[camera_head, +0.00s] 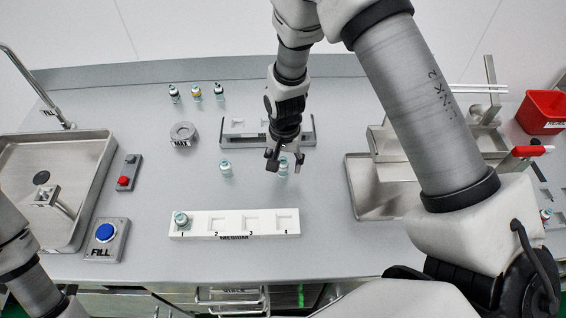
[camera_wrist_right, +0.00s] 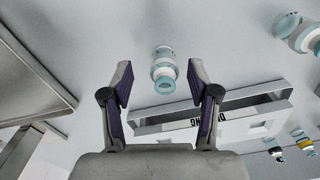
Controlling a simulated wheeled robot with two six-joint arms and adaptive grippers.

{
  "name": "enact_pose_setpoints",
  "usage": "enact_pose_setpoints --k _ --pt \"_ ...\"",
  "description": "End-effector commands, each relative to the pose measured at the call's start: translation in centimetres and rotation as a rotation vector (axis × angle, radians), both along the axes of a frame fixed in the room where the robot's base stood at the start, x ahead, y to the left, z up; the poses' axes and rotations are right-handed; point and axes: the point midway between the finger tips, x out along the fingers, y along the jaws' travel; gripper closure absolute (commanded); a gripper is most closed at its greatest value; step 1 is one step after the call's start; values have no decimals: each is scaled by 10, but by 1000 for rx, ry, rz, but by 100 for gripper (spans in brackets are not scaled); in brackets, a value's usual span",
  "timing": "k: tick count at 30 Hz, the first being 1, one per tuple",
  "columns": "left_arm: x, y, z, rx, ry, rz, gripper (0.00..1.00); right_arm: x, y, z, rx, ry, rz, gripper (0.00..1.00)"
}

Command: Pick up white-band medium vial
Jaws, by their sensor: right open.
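A clear vial with a pale teal cap and a white band (camera_wrist_right: 163,68) stands upright on the bench, and it also shows in the head view (camera_head: 283,168), partly behind the right gripper. My right gripper (camera_head: 277,161) is open above and beside it. In the right wrist view the vial shows between the two spread fingers (camera_wrist_right: 162,85), a little beyond their tips, and nothing is gripped. A similar vial (camera_head: 225,169) stands to the left, and another (camera_head: 181,220) sits in slot 1 of the white MEDIUM rack (camera_head: 268,225). My left gripper is out of frame.
Behind the right gripper lies the grey drying tray (camera_head: 240,139). Three small banded vials (camera_head: 196,92) stand at the back near the round MIX device (camera_head: 183,134). A sink (camera_head: 55,170) and the blue FILL button (camera_head: 105,232) are left. A red bin (camera_head: 541,112) is right.

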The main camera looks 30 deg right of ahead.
Motion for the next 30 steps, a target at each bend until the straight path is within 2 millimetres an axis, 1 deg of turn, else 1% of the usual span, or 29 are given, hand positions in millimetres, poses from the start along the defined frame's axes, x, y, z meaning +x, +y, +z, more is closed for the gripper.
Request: enact_pose_setpoints --k 1,4,10,11,12,14,15,26,30 --pt "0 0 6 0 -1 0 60 -1 0 -7 0 4 0 40" --pt "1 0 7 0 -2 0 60 0 0 -20 0 1 -1 40" --pt "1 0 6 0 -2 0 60 0 0 -22 -1 -1 -1 40" --pt "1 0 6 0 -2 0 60 0 0 -22 -1 -1 -1 47" --pt "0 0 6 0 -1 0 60 0 0 -22 0 0 -1 61" --pt "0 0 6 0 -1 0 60 0 0 -22 0 0 -1 82" --pt "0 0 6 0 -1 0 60 0 0 -22 0 0 -1 88" --pt "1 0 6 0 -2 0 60 0 0 -22 0 -1 -1 88" --pt "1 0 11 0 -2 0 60 0 0 -16 0 -1 -1 88"
